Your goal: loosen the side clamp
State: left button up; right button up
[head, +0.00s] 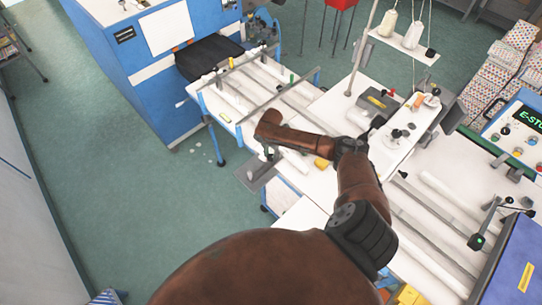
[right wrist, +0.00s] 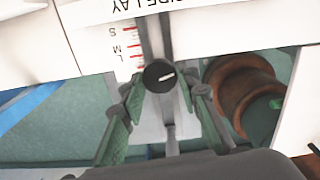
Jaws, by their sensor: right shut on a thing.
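The side clamp's round black knob (right wrist: 160,76) with a white pointer line shows in the right wrist view, at the edge of a white table on a grey rail (right wrist: 152,35). The pointer line lies nearly level, tilted slightly up to the right. My right gripper (right wrist: 163,92) has its green-padded fingers on both sides of the knob and is shut on it. In the head view my right gripper (head: 268,153) is at the near-left edge of the white table, small and partly hidden by my arm. My left gripper is not in view.
A size scale with red marks (right wrist: 130,45) lies left of the rail. A grey plate (head: 255,174) juts out from the table edge. Long rails (head: 265,85) run across the table beyond my arm. A blue machine (head: 150,75) stands behind. Green floor at left is open.

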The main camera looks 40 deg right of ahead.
aim_at(271, 157)
jog(key=shift+a, duration=0.15)
jog(key=o, duration=1.2)
jog(key=shift+c, duration=0.2)
jog(key=shift+r, duration=0.1)
notch_tip(271, 157, up, 12)
